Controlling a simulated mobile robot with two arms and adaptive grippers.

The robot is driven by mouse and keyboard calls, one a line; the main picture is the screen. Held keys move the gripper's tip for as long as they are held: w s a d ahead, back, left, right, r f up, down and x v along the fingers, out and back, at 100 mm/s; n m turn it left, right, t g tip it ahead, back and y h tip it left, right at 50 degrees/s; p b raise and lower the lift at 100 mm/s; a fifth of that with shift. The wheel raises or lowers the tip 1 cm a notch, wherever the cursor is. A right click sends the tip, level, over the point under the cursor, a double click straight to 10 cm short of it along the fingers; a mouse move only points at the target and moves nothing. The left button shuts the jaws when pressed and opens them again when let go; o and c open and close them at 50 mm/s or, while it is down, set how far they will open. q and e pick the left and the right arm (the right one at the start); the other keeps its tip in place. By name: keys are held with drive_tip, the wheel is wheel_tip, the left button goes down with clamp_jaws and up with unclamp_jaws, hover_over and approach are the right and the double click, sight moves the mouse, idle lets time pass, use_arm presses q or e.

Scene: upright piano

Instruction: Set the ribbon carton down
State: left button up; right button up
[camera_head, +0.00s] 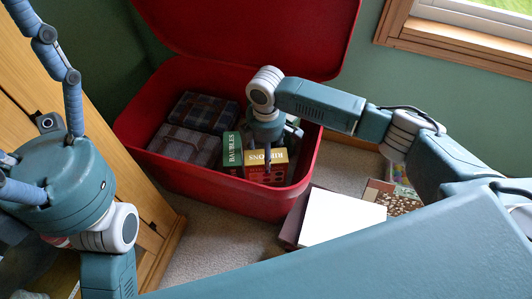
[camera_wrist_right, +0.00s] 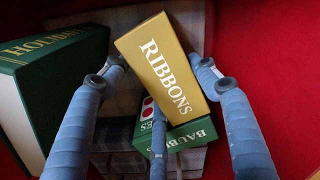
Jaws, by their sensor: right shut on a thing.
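The gold ribbon carton (camera_head: 262,171) is inside the red chest (camera_head: 225,190), near its front wall. In the right wrist view the carton (camera_wrist_right: 168,68) shows its "RIBBONS" face, tilted in the picture. My right gripper (camera_head: 267,160) comes down from above and is shut on the carton, with its fingers around it (camera_wrist_right: 160,85). I cannot tell whether the carton's underside touches anything. My left gripper (camera_head: 40,100) is at the left, away from the chest. Its fingers are spread and empty, with tips partly out of frame.
A green baubles carton (camera_head: 232,150) stands beside the ribbon carton. Folded plaid cloths (camera_head: 185,146) fill the chest's left side. A green holiday book or box (camera_wrist_right: 55,75) is close to my right fingers. The raised red lid (camera_head: 255,35) is behind. White and brown boxes (camera_head: 335,215) lie outside.

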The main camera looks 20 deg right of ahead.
drive_tip(key=o, duration=1.9)
drive_tip(key=shift+f, duration=0.1)
